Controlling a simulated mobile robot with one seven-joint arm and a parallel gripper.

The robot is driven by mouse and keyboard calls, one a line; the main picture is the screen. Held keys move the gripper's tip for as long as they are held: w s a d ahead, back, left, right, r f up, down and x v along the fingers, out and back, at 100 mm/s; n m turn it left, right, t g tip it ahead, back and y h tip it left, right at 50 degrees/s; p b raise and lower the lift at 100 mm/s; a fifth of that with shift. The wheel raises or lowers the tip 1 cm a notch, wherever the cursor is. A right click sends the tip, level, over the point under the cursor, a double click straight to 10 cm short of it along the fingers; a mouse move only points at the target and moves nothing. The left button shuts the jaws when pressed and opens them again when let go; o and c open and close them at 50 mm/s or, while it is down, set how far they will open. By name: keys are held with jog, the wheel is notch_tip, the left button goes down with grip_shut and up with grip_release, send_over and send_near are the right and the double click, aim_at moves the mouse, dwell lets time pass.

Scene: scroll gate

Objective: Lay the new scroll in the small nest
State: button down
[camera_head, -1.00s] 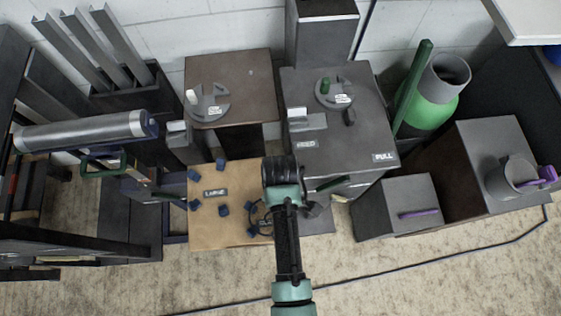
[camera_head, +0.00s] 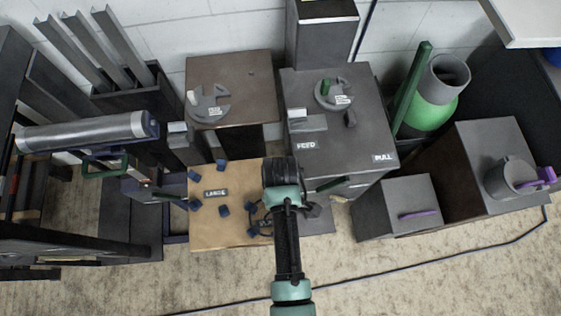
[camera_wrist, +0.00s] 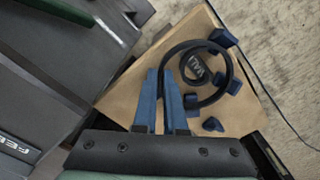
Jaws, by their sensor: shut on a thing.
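The new scroll, a thin black curled loop (camera_wrist: 229,72), is in my gripper (camera_wrist: 166,78) in the wrist view. The blue fingers are shut at its left side. It hangs over the tan board (camera_wrist: 140,88), around a dark label whose text I cannot read surely. Several dark blue blocks stand around it, apparently the small nest; one is at the top (camera_wrist: 223,37). Whether the loop touches the board or blocks, I cannot tell. In the head view part of the loop (camera_head: 258,217) shows left of my arm; the fingertips are hidden.
The board's other label (camera_head: 215,193) reads LARGE, with more blue blocks around it. A grey cabinet marked FEED and PULL (camera_head: 367,130) stands close behind and right. A brown box (camera_head: 230,70) stands behind the board. A black cable crosses the open floor in front.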

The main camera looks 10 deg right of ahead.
jog(key=shift+f, duration=0.2)
jog(key=c, duration=0.9)
grip_release()
notch_tip(320, 180, up, 13)
jog(key=shift+p, duration=0.4)
